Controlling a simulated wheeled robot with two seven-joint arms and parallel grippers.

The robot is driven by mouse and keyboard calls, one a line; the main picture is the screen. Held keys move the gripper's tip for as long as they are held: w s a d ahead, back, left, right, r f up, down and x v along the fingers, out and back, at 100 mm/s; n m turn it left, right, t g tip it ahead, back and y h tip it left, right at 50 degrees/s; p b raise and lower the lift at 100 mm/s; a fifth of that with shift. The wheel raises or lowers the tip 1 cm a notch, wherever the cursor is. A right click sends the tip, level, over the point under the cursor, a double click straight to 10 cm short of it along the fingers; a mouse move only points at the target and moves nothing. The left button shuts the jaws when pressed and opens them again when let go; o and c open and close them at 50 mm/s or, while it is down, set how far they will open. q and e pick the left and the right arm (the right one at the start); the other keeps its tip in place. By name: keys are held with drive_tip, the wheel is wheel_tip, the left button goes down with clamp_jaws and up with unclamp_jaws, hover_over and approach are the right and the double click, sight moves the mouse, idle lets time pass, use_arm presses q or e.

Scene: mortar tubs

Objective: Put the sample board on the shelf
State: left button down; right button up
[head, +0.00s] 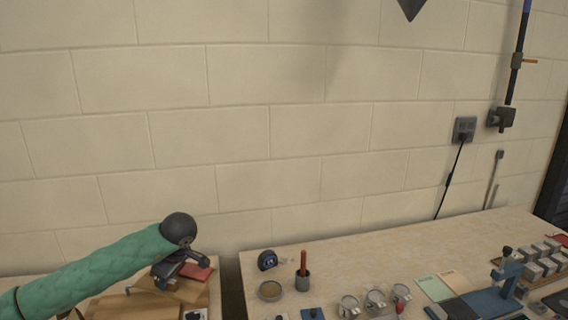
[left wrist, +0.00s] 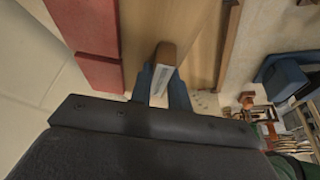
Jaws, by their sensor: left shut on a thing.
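My left gripper (head: 163,278) is low at the left of the head view, over the wooden boards at the back of the left table. In the left wrist view the left gripper (left wrist: 161,88) is shut on a narrow piece with a brown end and a pale face, which I take to be the sample board (left wrist: 166,55), seen nearly edge-on. The wooden boards (head: 189,291) look like the shelf; a wooden panel (left wrist: 150,20) is close beyond the fingers in the wrist view. Whether the held piece touches it I cannot tell. My right gripper is not in view.
A red block (head: 196,271) is beside the left gripper, and red blocks (left wrist: 95,30) show close in the wrist view. A gap separates the tables.

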sight(181, 291)
use_arm(q)
drive_tip(key=shift+s+d+m+t, duration=0.1)
drive_tip(key=shift+m+t, duration=0.2)
drive_tip(key=shift+m, duration=0.3)
drive_tip(key=m, duration=0.2)
drive_tip(key=d+m+t+h, duration=0.1)
drive_tip(key=f+m, duration=0.1)
drive_tip(key=m, duration=0.1)
drive_tip(key=shift+s+d+m+t+h, duration=0.25)
drive_tip(key=shift+s+m+t+h, duration=0.05)
drive_tip(key=shift+s+t, duration=0.1)
drive_tip(key=m, duration=0.1)
drive_tip(key=d+m+h, duration=0.1)
drive_tip(key=m, duration=0.1)
drive_tip(key=s+d+m, duration=0.1)
drive_tip(key=m, duration=0.1)
drive_tip(key=shift+d+f+t+h, duration=0.2)
drive_tip(key=shift+f+t+h, duration=0.1)
drive_tip(key=shift+t, duration=0.1)
drive_tip(key=s+d+m+h, duration=0.1)
drive_tip(key=s+d+m, duration=0.1)
drive_tip(key=d, duration=0.5)
drive_tip(key=shift+s+d+m, duration=0.3)
drive_tip(key=shift+m, duration=0.2)
